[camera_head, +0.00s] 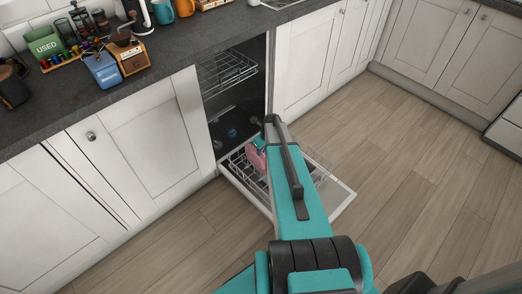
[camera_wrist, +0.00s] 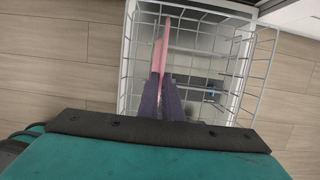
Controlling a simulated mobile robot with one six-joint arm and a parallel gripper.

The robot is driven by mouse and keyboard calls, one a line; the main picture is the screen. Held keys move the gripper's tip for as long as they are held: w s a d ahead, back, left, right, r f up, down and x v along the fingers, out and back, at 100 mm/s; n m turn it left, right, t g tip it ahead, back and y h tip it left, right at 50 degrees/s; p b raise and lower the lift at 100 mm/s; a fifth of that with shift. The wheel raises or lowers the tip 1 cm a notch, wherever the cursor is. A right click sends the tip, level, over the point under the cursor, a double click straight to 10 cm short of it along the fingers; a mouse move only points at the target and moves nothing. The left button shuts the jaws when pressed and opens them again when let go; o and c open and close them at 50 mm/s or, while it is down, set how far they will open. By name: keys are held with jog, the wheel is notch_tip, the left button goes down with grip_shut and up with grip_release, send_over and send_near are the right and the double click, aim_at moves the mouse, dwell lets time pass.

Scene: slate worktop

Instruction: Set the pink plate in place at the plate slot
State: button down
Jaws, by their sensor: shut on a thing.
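The pink plate (camera_wrist: 160,45) shows nearly edge-on in the wrist view, upright over the white wire lower rack (camera_wrist: 127,80) of the open dishwasher. My gripper (camera_wrist: 162,85) has its two dark fingers shut on the plate's near edge. In the head view part of the pink plate (camera_head: 256,159) shows beside my teal arm, which hides the rest of it and the fingertips. The plate slot is not clearly marked out in either view. I cannot tell whether the plate touches the rack wires.
The open dishwasher door (camera_head: 342,199) lies low over the wooden floor (camera_head: 420,170). The upper rack (camera_head: 226,70) is inside the cabinet opening. White cabinets (camera_head: 145,140) flank it. The dark worktop (camera_head: 185,55) above holds boxes and mugs.

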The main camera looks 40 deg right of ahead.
jog(key=c, duration=1.9)
grip_release()
jog(key=shift+o, duration=0.2)
jog(key=shift+r, duration=0.15)
jog(key=v, duration=1.3)
jog(key=shift+r, duration=0.3)
jog(key=shift+s, duration=0.15)
